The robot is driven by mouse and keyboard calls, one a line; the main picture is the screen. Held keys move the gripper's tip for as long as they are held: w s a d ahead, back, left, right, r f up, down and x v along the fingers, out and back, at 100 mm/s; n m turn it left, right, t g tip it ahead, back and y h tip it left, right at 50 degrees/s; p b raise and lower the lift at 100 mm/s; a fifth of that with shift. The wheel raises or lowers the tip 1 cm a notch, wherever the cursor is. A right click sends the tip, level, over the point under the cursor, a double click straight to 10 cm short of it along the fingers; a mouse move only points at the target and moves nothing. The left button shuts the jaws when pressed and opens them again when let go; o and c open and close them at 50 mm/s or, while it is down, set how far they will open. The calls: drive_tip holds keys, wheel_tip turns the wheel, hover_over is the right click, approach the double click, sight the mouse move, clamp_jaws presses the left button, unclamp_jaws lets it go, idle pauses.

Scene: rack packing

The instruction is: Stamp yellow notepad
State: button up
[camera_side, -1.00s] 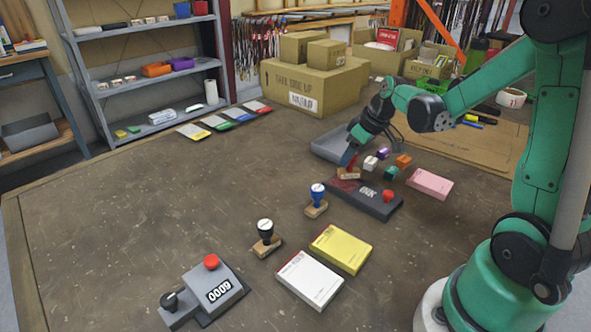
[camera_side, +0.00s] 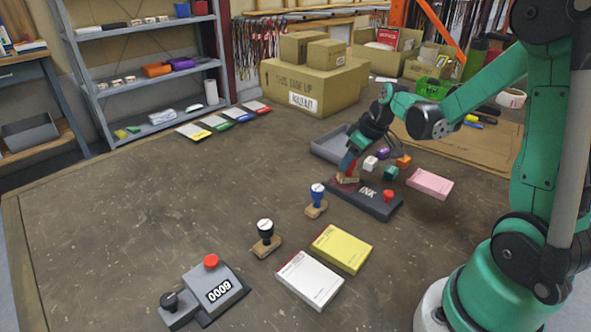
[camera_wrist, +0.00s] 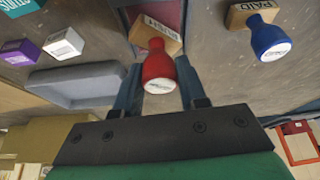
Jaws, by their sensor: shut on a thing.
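The yellow notepad (camera_side: 342,249) lies flat on the table beside a white notepad (camera_side: 310,280). My gripper (camera_side: 350,164) is shut on a red stamp, whose red handle (camera_wrist: 158,68) sits between the fingers in the wrist view. Its wooden base (camera_side: 346,179) is at the left, maroon end of the black ink pad (camera_side: 372,201); whether it touches the pad is hard to tell. A blue stamp (camera_side: 317,201) and a black stamp (camera_side: 265,238) stand upright on the table. The blue one also shows in the wrist view (camera_wrist: 270,40).
A grey tray (camera_side: 325,151) and several small coloured blocks (camera_side: 391,173) are close to my gripper. A pink notepad (camera_side: 430,183) lies to the right. The left-middle table is clear.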

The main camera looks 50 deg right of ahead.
drive_tip(key=shift+f, duration=0.55)
idle(1.0)
drive_tip(key=shift+r, duration=0.1)
drive_tip(key=shift+r, duration=3.45)
drive_tip(key=s+a+n+g+y, duration=0.25)
drive_tip(key=s+a+n, duration=0.75)
drive_tip(key=a, duration=0.5)
drive_tip(key=shift+m+t+y, duration=0.35)
drive_tip(key=shift+m+t, duration=0.1)
drive_tip(key=shift+m, duration=0.05)
drive_tip(key=shift+s+d+f, duration=0.1)
drive_tip(key=shift+s+f, duration=0.05)
drive_tip(key=shift+f, duration=1.3)
drive_tip(key=shift+s+f, duration=0.1)
drive_tip(key=shift+f, duration=1.3)
drive_tip(key=shift+f, duration=0.55)
